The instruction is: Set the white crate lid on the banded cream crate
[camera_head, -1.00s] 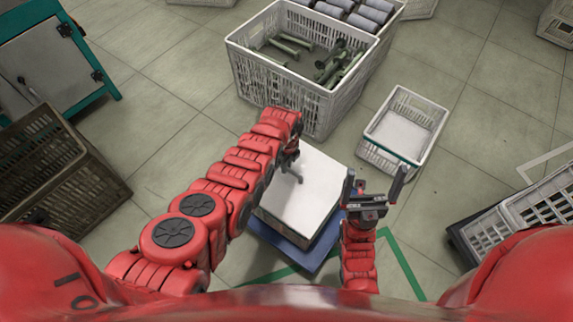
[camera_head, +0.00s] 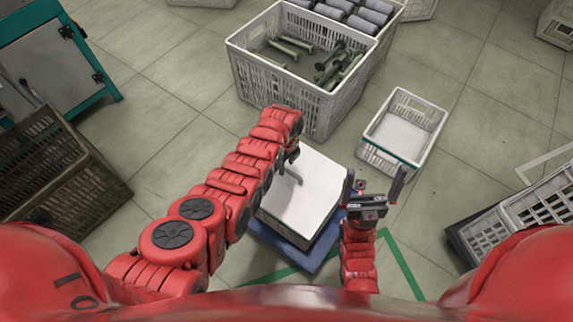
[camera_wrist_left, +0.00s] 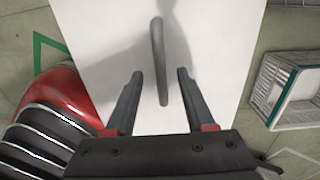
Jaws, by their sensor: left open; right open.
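The white crate lid (camera_head: 312,184) lies flat, with a grey upright handle (camera_head: 290,173), on a stack above a blue base (camera_head: 292,257). My left gripper (camera_head: 293,155) is over the lid, partly hidden by its own arm. In the left wrist view its open fingers (camera_wrist_left: 156,100) stand on either side of the handle (camera_wrist_left: 160,62), apart from it. The banded cream crate (camera_head: 388,159), with a dark green band, stands on the floor right of the lid; it also shows in the wrist view (camera_wrist_left: 292,105). My right gripper (camera_head: 376,187) is open and empty, between lid and crate.
A large white crate (camera_head: 283,92) of green bobbins stands behind the lid, with grey rolls beyond. A brown crate (camera_head: 60,190) and a teal-edged cabinet (camera_head: 45,60) are at left. A grey crate (camera_head: 525,215) is at right. Floor between is clear.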

